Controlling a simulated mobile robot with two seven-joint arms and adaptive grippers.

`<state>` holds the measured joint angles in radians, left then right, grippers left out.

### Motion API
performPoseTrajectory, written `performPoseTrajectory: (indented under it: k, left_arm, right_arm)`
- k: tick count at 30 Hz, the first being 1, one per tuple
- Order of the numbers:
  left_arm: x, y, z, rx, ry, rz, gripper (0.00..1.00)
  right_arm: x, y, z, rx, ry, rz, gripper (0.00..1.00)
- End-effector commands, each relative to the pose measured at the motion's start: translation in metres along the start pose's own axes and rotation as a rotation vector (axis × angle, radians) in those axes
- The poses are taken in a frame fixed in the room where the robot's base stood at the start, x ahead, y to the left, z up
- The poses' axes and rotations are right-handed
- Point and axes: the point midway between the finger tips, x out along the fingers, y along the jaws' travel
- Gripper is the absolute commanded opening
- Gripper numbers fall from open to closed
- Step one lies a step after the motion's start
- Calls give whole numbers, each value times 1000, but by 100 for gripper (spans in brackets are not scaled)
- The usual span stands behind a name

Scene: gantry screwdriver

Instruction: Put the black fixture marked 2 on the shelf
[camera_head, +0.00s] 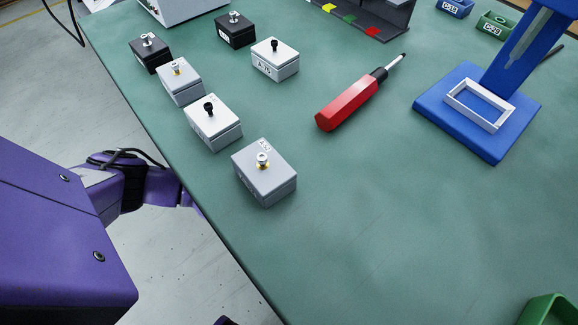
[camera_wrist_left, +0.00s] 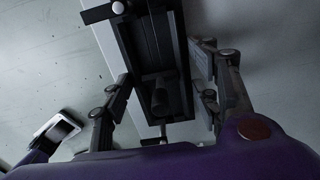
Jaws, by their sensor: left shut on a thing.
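In the left wrist view my left gripper (camera_wrist_left: 163,75) has its fingers on both sides of a long black thing (camera_wrist_left: 148,45) with raised edges and a rounded dark part near its lower end. It is shut on this thing. No number can be read on it, so I cannot tell whether it is the fixture marked 2. In the head view the gripper itself is hidden; my left arm reaches behind the table's left edge. Two small black boxes with knobs, one at left (camera_head: 150,55) and one at right (camera_head: 236,31), stand at the back; their marks are unreadable. No shelf is clearly identifiable.
On the green table (camera_head: 380,230) stand several grey and white boxes, including a grey one (camera_head: 265,175) near the left edge. A red screwdriver (camera_head: 348,103) lies mid-table. A blue stand (camera_head: 450,112) with a white frame is at right. The front middle is clear.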

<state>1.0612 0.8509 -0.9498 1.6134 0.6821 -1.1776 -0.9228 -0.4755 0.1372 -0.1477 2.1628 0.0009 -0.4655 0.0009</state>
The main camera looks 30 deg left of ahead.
Motion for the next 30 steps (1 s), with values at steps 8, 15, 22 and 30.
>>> performPoseTrajectory:
  k: [8, 15, 22, 30]
  left_arm:
    - [3, 0, 0, 0, 0, 0, 64]
    - [3, 0, 0, 0, 0, 0, 75]
    - [-1, 0, 0, 1, -1, -1, 75]
    - [-52, -2, 0, 1, -1, -6, 75]
  right_arm:
    - [1, -1, 2, 4, -3, 0, 52]
    - [1, -1, 4, 6, -7, 1, 52]
    - [-2, -1, 7, 7, -12, 2, 52]
    - [-22, -1, -5, 18, 9, 6, 52]
